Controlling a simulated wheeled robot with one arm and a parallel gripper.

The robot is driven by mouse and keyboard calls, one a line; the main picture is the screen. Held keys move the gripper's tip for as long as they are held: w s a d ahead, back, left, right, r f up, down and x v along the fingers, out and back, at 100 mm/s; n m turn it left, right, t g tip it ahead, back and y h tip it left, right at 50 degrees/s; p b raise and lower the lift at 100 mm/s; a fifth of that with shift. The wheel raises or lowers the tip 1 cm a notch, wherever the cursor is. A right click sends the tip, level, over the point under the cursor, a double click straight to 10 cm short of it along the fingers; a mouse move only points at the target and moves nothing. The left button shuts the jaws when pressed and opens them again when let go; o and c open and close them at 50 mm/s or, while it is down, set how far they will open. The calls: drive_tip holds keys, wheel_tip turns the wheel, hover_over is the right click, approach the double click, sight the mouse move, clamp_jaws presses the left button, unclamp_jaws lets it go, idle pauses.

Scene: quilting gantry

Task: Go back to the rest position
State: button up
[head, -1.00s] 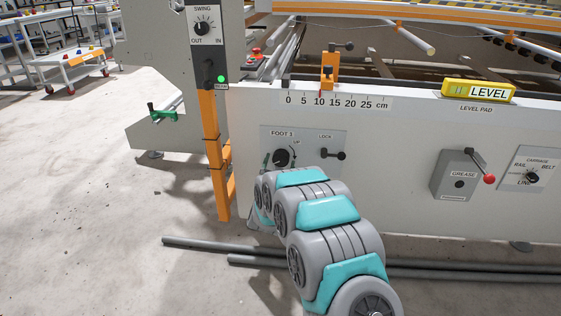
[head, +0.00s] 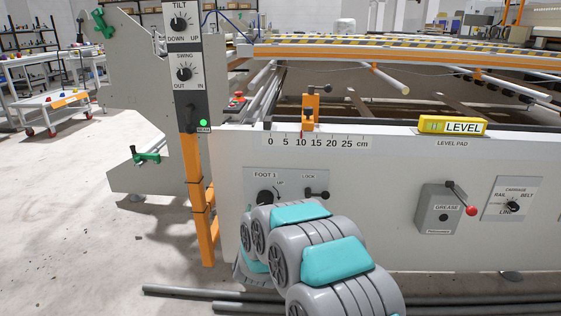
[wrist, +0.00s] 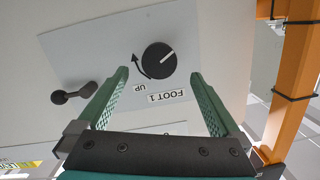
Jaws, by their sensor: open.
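My gripper (wrist: 158,108) is open and empty in the wrist view, its two green fingers apart in front of the FOOT 1 panel (wrist: 110,50). The black FOOT 1 knob (wrist: 159,60) shows beyond and between the fingertips, with a clear gap. The LOCK lever (wrist: 75,93) is left of the fingers in the wrist view. In the head view my arm reaches toward the panel (head: 318,177) and hides its lower part, and my fingers are hidden. The knob (head: 265,197) and the lever (head: 317,194) show there above my arm.
An orange post (head: 203,220) stands left of the panel. A grey GREASE box (head: 440,208) with a red-tipped lever is to the right. The yellow LEVEL (head: 452,126) rests on the frame's top edge. Grey pipes (head: 190,292) lie on the floor. Floor at left is open.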

drive_tip(key=s+d+r+n+g, duration=0.1)
drive_tip(key=s+d+g, duration=0.5)
drive_tip(key=s, duration=1.3)
drive_tip(key=s+d+r+n+g, duration=0.1)
drive_tip(key=s+d+r+g, duration=0.2)
drive_tip(key=s, duration=1.6)
drive_tip(key=s+d+r+n+g, duration=0.1)
drive_tip(key=s+d+r+g, duration=0.1)
drive_tip(key=s+d+g, duration=0.7)
drive_tip(key=s+d, duration=0.6)
drive_tip(key=s, duration=0.4)
drive_tip(key=shift+d+r, duration=0.2)
drive_tip(key=shift+c, duration=0.2)
